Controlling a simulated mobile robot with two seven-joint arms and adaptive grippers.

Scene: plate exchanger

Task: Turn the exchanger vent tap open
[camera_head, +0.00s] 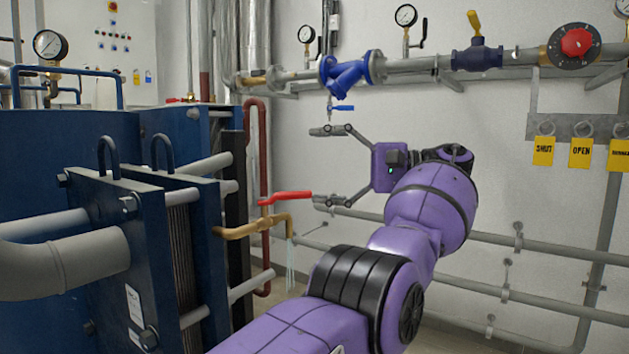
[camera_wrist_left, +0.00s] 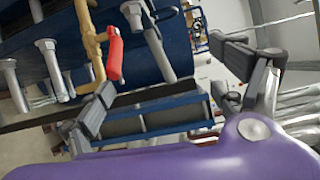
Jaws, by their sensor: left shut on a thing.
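The vent tap is a brass pipe (camera_head: 238,232) with a red lever (camera_head: 286,197), coming out of the blue plate exchanger (camera_head: 145,265). The lever lies level, pointing right, roughly along the pipe. Pale streaks like running water hang below its spout. My left gripper (camera_head: 322,165) has its two fingers wide apart, with nothing visibly clasped between them. Its lower fingertip is close to the lever's free end; I cannot tell whether they touch. In the left wrist view the red lever (camera_wrist_left: 115,55) appears just beyond one finger of the gripper (camera_wrist_left: 165,75). My right gripper is out of view.
A blue-handled small tap (camera_head: 342,108) hangs just above my upper finger, under a blue strainer (camera_head: 347,72). Pale rods (camera_head: 205,165) stick out of the exchanger left of the lever. Grey wall pipes (camera_head: 530,245) run behind my arm. Yellow tags (camera_head: 581,152) hang at right.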

